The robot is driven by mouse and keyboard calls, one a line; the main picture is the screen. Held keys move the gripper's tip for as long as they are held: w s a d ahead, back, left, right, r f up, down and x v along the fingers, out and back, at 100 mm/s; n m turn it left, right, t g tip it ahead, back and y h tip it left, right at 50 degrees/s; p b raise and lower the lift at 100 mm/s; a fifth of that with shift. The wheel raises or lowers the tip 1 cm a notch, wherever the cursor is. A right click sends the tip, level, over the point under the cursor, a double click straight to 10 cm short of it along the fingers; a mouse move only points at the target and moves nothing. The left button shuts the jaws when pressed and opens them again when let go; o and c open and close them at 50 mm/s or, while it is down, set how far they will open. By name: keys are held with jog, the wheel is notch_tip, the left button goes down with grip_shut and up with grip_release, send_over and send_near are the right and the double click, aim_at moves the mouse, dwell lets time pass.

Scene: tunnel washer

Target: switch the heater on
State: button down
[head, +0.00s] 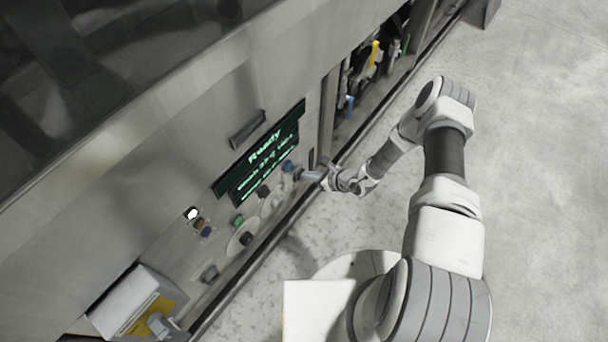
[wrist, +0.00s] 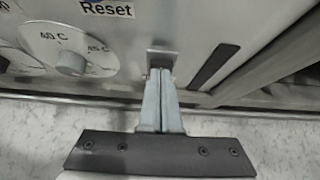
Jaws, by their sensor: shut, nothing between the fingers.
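My gripper (head: 309,176) is at the right end of the machine's control panel, below the display. In the wrist view my gripper (wrist: 160,76) is shut, its two fingers together with nothing between them. The fingertips are at the lower edge of a small grey metal plate (wrist: 162,57) on the panel. I cannot tell whether they touch it. The fingers hide whatever is on its lower part. No heater label is readable.
The display (head: 265,150) reads "Ready". A green knob (head: 238,220), a black knob (head: 246,238) and a lit white lamp (head: 192,213) are further left on the panel. A dark slot (wrist: 213,66) lies right of the fingers. Yellow-handled piping (head: 374,55) is beyond. The floor at right is clear.

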jog(key=shift+a, duration=0.1)
jog(key=shift+r, duration=0.15)
jog(key=shift+r+p, duration=0.75)
jog(key=shift+p, duration=0.05)
